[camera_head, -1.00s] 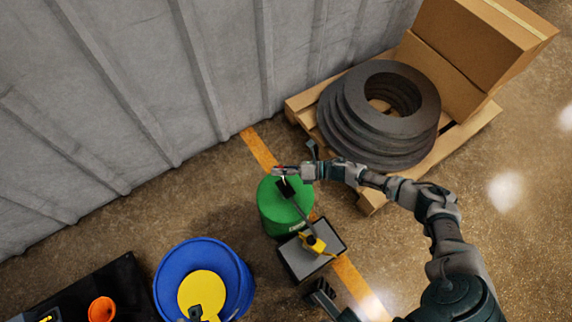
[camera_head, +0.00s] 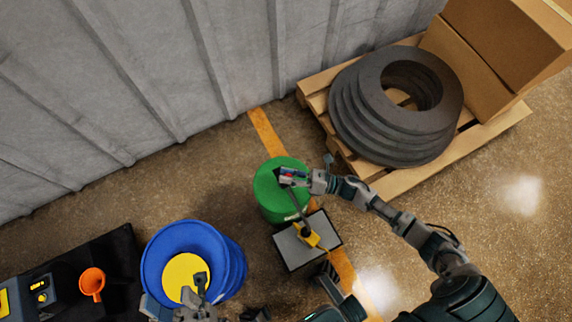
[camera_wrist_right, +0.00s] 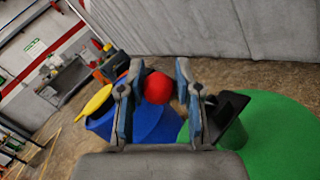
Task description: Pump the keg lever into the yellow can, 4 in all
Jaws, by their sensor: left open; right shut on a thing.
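The green keg (camera_head: 268,195) stands on the floor near the wall. A dark lever with a red knob (camera_wrist_right: 158,87) is at its top. My right gripper (camera_head: 287,176) is over the keg's top and shut on the red knob; in the right wrist view (camera_wrist_right: 157,92) the knob sits between its fingers. A small yellow can (camera_head: 307,238) stands on a grey stand (camera_head: 291,252) in front of the keg, with a thin dark tube reaching towards it. The can's opening is too small to make out. My left gripper (camera_head: 200,288) is open at the bottom edge, over the blue drum; part is cut off.
The blue drum (camera_head: 152,257) with a yellow disc (camera_head: 180,270) stands left of the keg. A black bench (camera_head: 122,262) holds an orange funnel (camera_head: 92,281). A pallet (camera_head: 408,182) with dark rings (camera_head: 360,128) and boxes (camera_head: 479,60) is at right.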

